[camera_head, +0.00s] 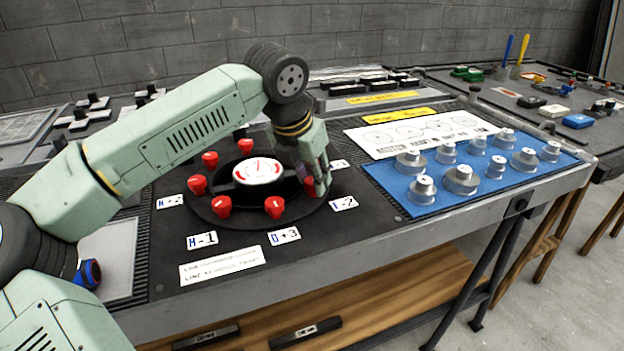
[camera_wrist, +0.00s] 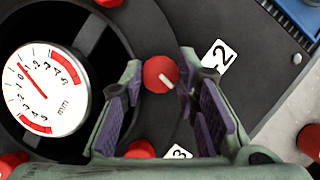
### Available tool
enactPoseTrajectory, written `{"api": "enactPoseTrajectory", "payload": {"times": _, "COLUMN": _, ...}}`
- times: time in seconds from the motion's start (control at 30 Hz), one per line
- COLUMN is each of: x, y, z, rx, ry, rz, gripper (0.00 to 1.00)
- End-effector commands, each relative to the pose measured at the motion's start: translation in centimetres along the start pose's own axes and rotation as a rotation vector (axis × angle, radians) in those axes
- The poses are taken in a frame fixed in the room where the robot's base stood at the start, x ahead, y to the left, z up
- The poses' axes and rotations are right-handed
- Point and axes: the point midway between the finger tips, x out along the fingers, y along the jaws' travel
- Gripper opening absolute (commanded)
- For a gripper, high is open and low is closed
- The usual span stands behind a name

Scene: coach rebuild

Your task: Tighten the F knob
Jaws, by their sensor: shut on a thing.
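The red knob beside the tag that seems to read F-2 (camera_head: 343,203) is at the right front of a round black fixture. In the wrist view this knob (camera_wrist: 160,74) has a white pointer line and sits between my fingertips; the tag with a 2 (camera_wrist: 218,55) is beside it. My gripper (camera_head: 319,182) comes down from above and is shut on the knob, one finger on each side. In the head view the fingers partly hide the knob (camera_head: 309,188). A white dial gauge (camera_head: 257,171) with red bands is at the fixture's middle; its needle (camera_wrist: 32,78) points up-left in the wrist view.
Several other red knobs, such as one in front (camera_head: 274,207), ring the gauge close to my gripper. A blue mat (camera_head: 395,196) with metal weights lies to the right. Tags H-1 (camera_head: 202,240) and O+3 (camera_head: 284,236) lie along the front.

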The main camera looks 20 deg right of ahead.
Motion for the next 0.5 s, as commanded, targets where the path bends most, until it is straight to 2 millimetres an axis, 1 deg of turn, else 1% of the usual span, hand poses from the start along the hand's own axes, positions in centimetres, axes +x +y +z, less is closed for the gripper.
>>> {"api": "enactPoseTrajectory", "payload": {"times": 0.3, "x": -0.08, "y": 0.16, "z": 0.09, "rx": 0.27, "ry": 0.0, "rz": -0.117, "gripper": 0.01}}
{"api": "enactPoseTrajectory", "payload": {"times": 0.5, "x": -0.07, "y": 0.23, "z": 0.12, "rx": 0.414, "ry": 0.0, "rz": -0.176, "gripper": 0.01}}
